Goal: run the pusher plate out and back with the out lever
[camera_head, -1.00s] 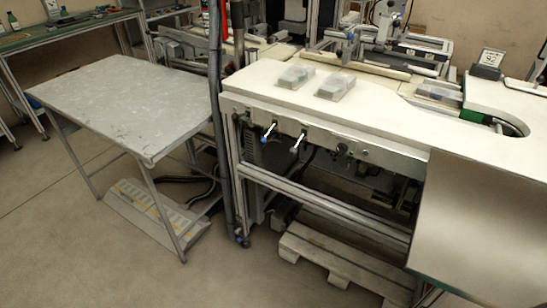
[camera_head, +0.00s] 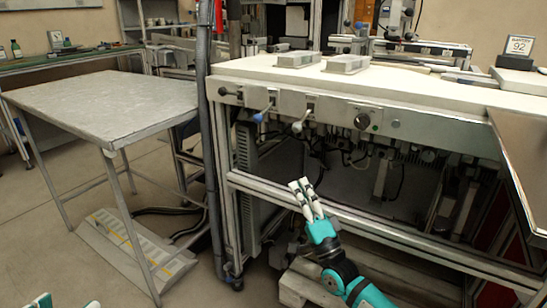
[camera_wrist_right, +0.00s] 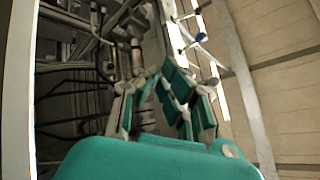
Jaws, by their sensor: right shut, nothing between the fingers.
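Two levers stick out of the bench's front rail in the head view: one with a blue knob (camera_head: 259,117) and, to its right, one with a pale knob (camera_head: 298,126). I cannot tell which is the out lever. Two levers also show in the right wrist view, one with a dark blue knob (camera_wrist_right: 201,37). I cannot pick out the pusher plate. My right gripper (camera_head: 301,185) is shut and empty, below the pale-knobbed lever and apart from it. Small teal and white pieces at the lower left edge look like my left gripper (camera_head: 92,304), mostly out of frame.
The white bench top (camera_head: 420,82) carries two pale boxes (camera_head: 298,59). A black dial (camera_head: 362,121) sits right of the levers. A grey pole (camera_head: 203,120) stands at the bench's left end, beside a grey table (camera_head: 95,98). A metal panel (camera_head: 525,150) is at the right.

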